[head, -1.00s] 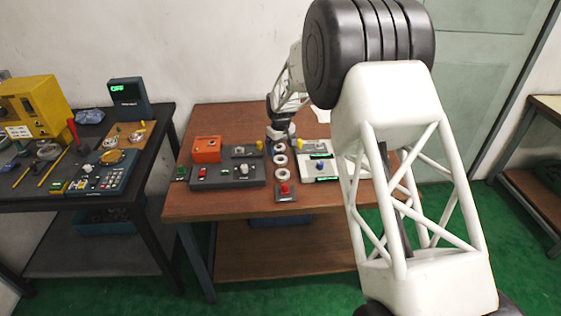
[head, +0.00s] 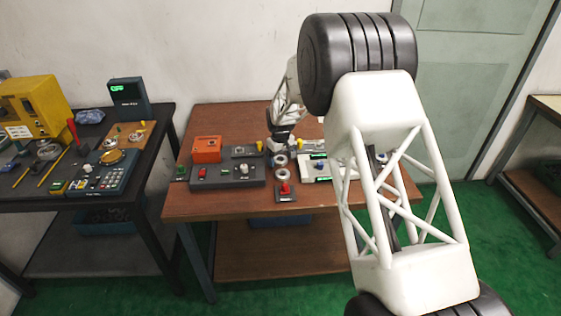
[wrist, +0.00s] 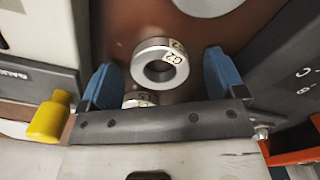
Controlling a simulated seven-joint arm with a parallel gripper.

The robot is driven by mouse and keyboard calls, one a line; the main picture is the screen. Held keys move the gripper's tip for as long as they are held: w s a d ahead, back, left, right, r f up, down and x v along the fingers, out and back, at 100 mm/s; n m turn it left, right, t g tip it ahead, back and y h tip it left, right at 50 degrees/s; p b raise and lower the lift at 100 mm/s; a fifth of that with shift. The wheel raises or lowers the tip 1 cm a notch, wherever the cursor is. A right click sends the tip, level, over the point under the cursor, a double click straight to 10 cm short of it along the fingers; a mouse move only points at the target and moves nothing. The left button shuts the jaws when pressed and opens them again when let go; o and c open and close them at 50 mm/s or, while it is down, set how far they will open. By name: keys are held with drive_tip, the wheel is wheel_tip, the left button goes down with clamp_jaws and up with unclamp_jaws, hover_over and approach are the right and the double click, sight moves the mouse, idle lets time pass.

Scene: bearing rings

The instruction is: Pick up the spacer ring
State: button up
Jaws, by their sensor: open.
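My gripper (wrist: 160,66) is open, with one blue finger on each side in the wrist view. A metal ring with a "G2" label (wrist: 161,63) shows between the fingertips, with brown tabletop visible around it. A second labelled ring (wrist: 140,99) lies behind it, mostly hidden by the gripper body. A third pale ring is cut off at the top edge (wrist: 205,4). In the head view the gripper (head: 279,150) is low over the row of rings. The middle ring (head: 280,160) and the near ring (head: 283,175) show there. I cannot tell which one is the spacer ring.
A grey control box (head: 225,176) and an orange box (head: 206,149) stand left of the rings. A white panel (head: 316,170) is close on the right. A red-button box (head: 285,192) sits in front. A yellow knob (wrist: 47,119) is near my gripper.

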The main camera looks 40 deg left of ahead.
drive_tip(key=c, duration=1.1)
drive_tip(key=shift+r, duration=0.1)
drive_tip(key=shift+c, duration=0.2)
wheel_tip(320, 180, up, 10)
idle(0.6)
drive_tip(key=w+d, duration=0.3)
drive_tip(key=w, duration=0.1)
drive_tip(key=w+d+r, duration=0.1)
drive_tip(key=w+d, duration=0.2)
drive_tip(key=w, duration=0.2)
drive_tip(key=w+d+r, duration=0.1)
drive_tip(key=w+d, duration=0.2)
drive_tip(key=w, duration=0.1)
drive_tip(key=shift+w, duration=0.35)
